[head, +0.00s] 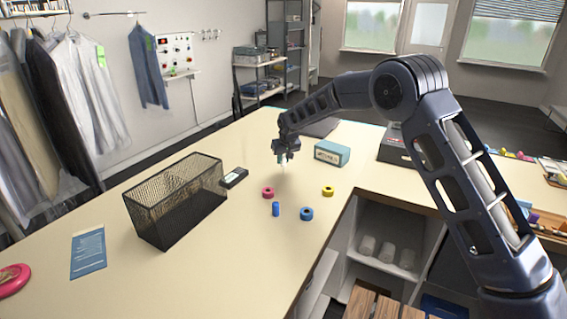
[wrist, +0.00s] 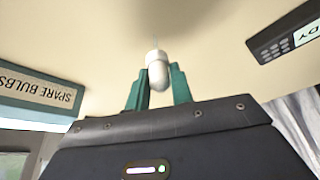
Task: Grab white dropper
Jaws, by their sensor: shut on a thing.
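The white dropper (wrist: 157,70) is between the two green fingers of my gripper (wrist: 160,88) in the wrist view, its rounded end towards the camera. My gripper is shut on it. In the head view my gripper (head: 284,154) is over the middle of the table, and the dropper (head: 283,162) shows as a small pale shape below it. I cannot tell exactly how far its lower end is from the tabletop.
A teal box (head: 332,153) labelled SPARE BULBS stands right of my gripper. A black mesh basket (head: 175,201) and a small black device (head: 234,177) are left. Pink (head: 268,192), yellow (head: 328,190) and blue (head: 306,213) rings and a blue cylinder (head: 276,209) lie nearer.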

